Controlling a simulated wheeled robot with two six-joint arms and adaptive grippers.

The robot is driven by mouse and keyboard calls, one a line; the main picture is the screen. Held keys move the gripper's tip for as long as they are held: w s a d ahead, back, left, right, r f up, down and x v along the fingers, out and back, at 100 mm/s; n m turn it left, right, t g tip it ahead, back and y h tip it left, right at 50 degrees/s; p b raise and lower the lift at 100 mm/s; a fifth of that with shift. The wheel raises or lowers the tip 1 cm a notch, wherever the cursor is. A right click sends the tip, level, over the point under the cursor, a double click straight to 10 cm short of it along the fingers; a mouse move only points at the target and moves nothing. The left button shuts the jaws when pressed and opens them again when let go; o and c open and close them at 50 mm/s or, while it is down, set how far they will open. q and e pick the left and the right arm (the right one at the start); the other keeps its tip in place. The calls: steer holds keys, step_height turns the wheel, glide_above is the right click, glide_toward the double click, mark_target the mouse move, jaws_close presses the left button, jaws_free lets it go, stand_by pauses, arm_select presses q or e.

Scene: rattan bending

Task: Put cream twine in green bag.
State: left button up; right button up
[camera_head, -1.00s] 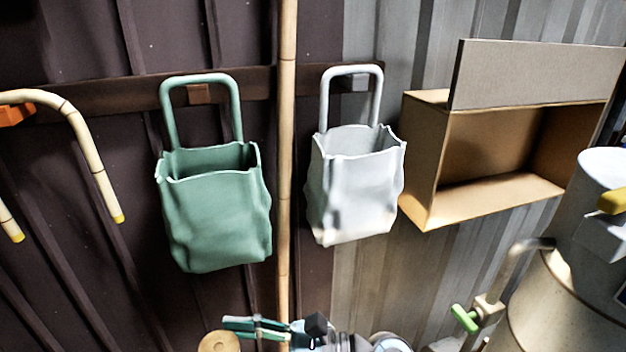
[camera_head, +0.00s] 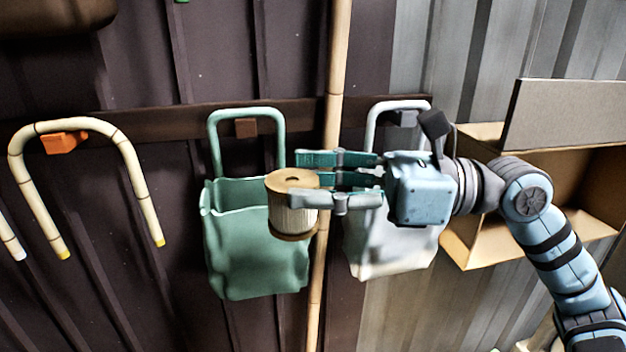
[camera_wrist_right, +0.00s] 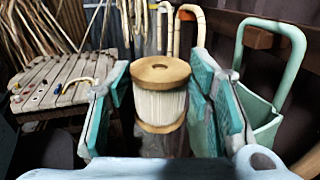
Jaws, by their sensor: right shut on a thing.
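The cream twine (camera_head: 293,212) is wound on a spool with wooden ends. My right gripper (camera_head: 312,184) is shut on it and holds it upright. In the head view the spool overlaps the right part of the green bag (camera_head: 250,255). The bag hangs by its handle on the wall, its top open. In the right wrist view the twine (camera_wrist_right: 160,104) sits between the fingers, and the green bag (camera_wrist_right: 262,118) is to the right, apart from the spool. My left gripper is not in view.
A white bag (camera_head: 385,250) hangs partly behind my right gripper. A vertical cane pole (camera_head: 335,80) stands between the bags. A bent cane (camera_head: 85,124) hangs at left. A cardboard box (camera_head: 478,240) is at right. A slatted table (camera_wrist_right: 65,85) shows in the wrist view.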

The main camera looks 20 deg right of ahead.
steer(key=w+d+f+p, duration=0.2)
steer(key=w+p, duration=0.2)
steer(key=w, duration=0.9)
steer(key=shift+w+d, duration=0.15)
steer(key=shift+w, duration=0.1)
steer(key=o, duration=1.1)
steer(key=shift+s+d+r, duration=0.1)
steer(key=shift+d, duration=0.05)
steer(key=shift+o, duration=0.8)
steer(key=v, duration=0.7)
steer(key=shift+s+d, duration=0.2)
steer(key=shift+s, duration=0.05)
